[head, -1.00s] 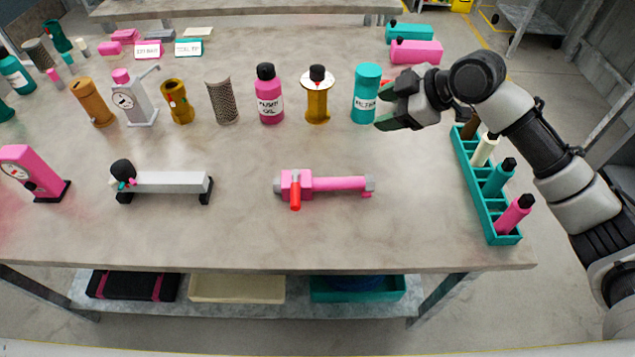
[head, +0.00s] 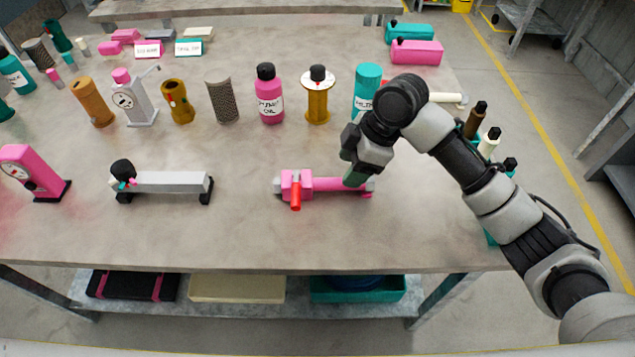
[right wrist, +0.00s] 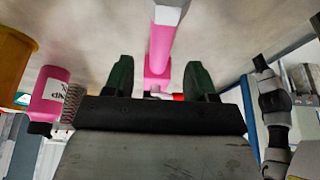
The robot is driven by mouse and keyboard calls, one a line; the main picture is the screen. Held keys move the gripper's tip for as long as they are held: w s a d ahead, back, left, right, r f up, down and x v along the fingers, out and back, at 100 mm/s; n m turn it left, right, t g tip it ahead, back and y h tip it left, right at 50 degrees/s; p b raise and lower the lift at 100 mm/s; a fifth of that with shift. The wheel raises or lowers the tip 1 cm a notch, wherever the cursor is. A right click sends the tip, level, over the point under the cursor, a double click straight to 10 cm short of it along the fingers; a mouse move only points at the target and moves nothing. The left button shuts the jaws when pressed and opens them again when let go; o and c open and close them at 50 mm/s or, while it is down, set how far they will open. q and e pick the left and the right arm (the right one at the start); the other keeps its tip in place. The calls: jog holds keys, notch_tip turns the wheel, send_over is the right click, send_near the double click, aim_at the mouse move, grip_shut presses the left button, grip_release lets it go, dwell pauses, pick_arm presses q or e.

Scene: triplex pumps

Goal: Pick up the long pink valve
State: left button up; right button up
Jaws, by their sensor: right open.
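The long pink valve (head: 335,184) lies on the table in the middle of the head view. It has a red handle near its left end and a grey cap at each end. My right gripper (head: 357,176) is over the valve's right part and hides some of it. In the right wrist view the valve (right wrist: 160,45) runs between the two open green fingers (right wrist: 160,80), with its grey end at the top. The fingers do not visibly touch it. My left gripper is in neither view.
A pink bottle (head: 269,95), a yellow spool (head: 317,98) and a teal can (head: 366,88) stand behind the valve. A grey bar on black feet (head: 172,182) is at left. A teal rack (head: 491,236) is partly behind my right arm. The table front is clear.

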aim_at(324, 185)
jog(key=x, duration=0.5)
jog(key=shift+d+f, duration=0.15)
jog(key=shift+f, duration=0.1)
jog(key=shift+r, duration=0.1)
grip_shut()
